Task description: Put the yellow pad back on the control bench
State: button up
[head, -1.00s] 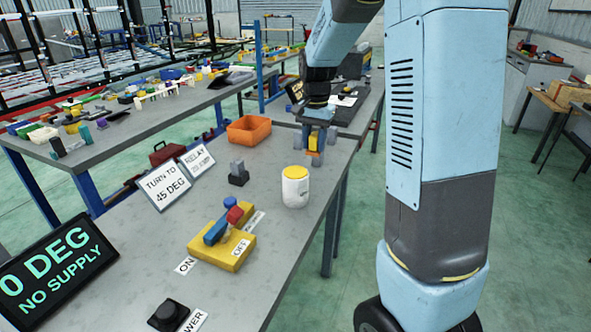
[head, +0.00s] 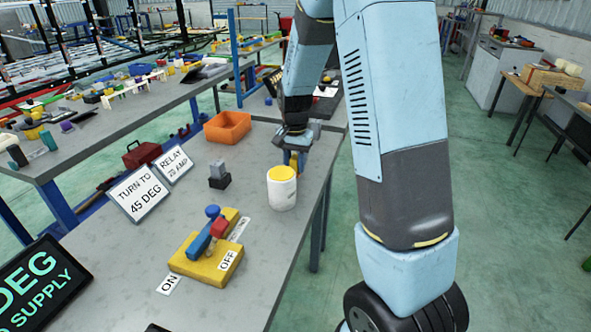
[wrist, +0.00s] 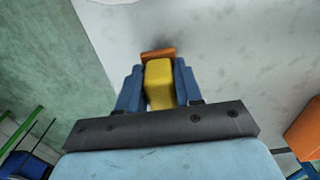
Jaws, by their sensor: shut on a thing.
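My gripper (wrist: 158,88) is shut on the yellow pad (wrist: 158,80), which sits between its two blue fingers. An orange piece (wrist: 158,54) shows at the far end of the pad. In the head view my gripper (head: 296,160) is at the right side of the grey control bench (head: 130,262), just behind a white tub with a yellow lid (head: 282,188). The tub hides part of the gripper's lower end. I cannot tell whether the held pad touches the bench top.
An orange bin (head: 228,128) stands left of my gripper. A yellow switch base with a blue and red lever (head: 207,250), a small grey block (head: 218,175), signs (head: 138,193) and a dark display (head: 40,290) also stand on the bench. Green floor lies beyond its right edge.

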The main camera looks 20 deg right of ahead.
jog(key=shift+f, duration=1.15)
jog(key=o, duration=1)
jog(key=shift+r, duration=0.1)
